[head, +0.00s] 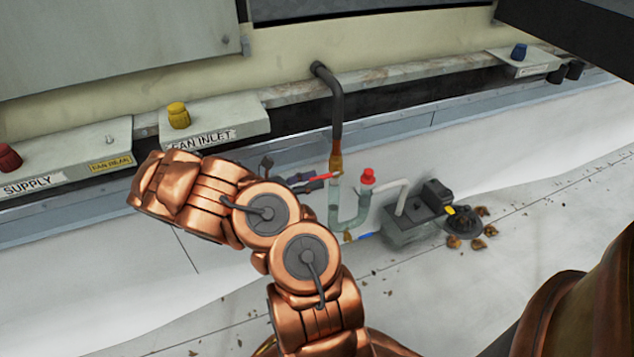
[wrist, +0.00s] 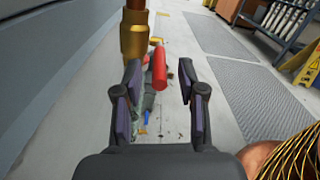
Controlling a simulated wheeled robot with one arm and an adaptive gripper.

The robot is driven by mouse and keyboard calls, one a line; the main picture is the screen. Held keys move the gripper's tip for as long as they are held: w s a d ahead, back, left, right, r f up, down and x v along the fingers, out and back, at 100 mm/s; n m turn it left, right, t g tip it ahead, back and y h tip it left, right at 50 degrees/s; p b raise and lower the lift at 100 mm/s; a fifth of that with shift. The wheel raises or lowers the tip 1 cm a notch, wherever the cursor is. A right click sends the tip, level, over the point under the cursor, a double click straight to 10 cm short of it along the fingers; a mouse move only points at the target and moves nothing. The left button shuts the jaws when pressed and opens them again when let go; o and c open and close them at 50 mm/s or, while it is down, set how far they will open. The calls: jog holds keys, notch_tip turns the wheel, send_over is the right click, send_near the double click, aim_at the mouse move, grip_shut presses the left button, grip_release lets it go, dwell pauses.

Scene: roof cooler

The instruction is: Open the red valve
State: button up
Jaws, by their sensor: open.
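A red lever handle (head: 322,177) sticks out beside the brass fitting (head: 335,161) on the dark vertical pipe. In the wrist view the handle (wrist: 160,70) shows as a red cylinder right of the brass fitting (wrist: 134,40). My gripper (wrist: 160,78) is open, with one finger on each side of the handle in this view. Whether the fingers touch it, and how far apart they are in depth, I cannot tell. In the head view my gripper is partly hidden by my copper arm. A separate red cap (head: 367,176) tops the clear trap.
The clear U-shaped trap (head: 349,222) stands below the pipe, with a grey pump (head: 415,215) at right. A SUPPLY box with a dark red knob (head: 8,158) and a yellow-knobbed box (head: 178,115) line the ledge. Debris (head: 470,240) lies on the white floor.

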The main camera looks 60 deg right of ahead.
jog(key=shift+x, duration=0.85)
grip_shut()
